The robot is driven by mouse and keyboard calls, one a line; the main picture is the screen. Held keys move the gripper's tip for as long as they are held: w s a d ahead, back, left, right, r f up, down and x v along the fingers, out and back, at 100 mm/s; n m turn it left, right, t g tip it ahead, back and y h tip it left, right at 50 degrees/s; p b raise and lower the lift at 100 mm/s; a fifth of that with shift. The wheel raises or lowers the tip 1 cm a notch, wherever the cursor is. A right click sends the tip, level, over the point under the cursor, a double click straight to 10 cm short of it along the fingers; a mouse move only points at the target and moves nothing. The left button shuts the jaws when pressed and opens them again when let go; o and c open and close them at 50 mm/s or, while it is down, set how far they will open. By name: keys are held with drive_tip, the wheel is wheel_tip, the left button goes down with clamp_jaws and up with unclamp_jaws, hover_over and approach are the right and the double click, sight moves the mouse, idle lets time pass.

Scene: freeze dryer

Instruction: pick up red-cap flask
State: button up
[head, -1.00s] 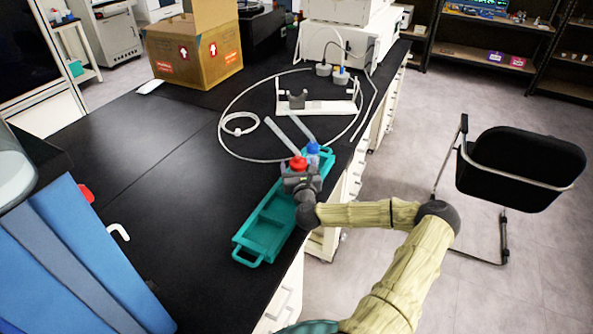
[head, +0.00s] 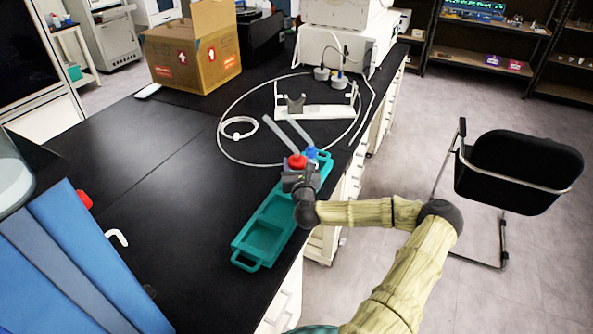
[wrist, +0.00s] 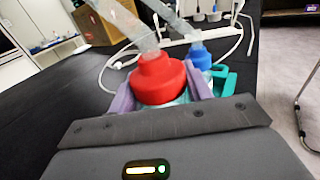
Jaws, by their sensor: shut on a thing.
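The red-cap flask (head: 297,162) is at the far part of the teal tray (head: 240,244), its clear tube leaning up to the left. My gripper (head: 299,178) is at the flask from the near side. In the wrist view the red cap (wrist: 160,78) sits between the two purple fingers of my gripper (wrist: 160,92), which are shut on the flask. The flask's body is mostly hidden below the cap and behind my gripper. A blue-cap flask (head: 311,153) stands close on the right; its blue cap also shows in the wrist view (wrist: 200,56).
A white stand (head: 318,111) and a looped clear hose (head: 224,128) lie beyond the tray. A cardboard box (head: 195,55) and a white machine (head: 335,50) stand farther back. The black bench (head: 165,190) is clear left of the tray.

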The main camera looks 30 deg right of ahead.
wheel_tip(320, 180, up, 8)
drive_tip(key=shift+f, duration=0.15)
idle(0.6)
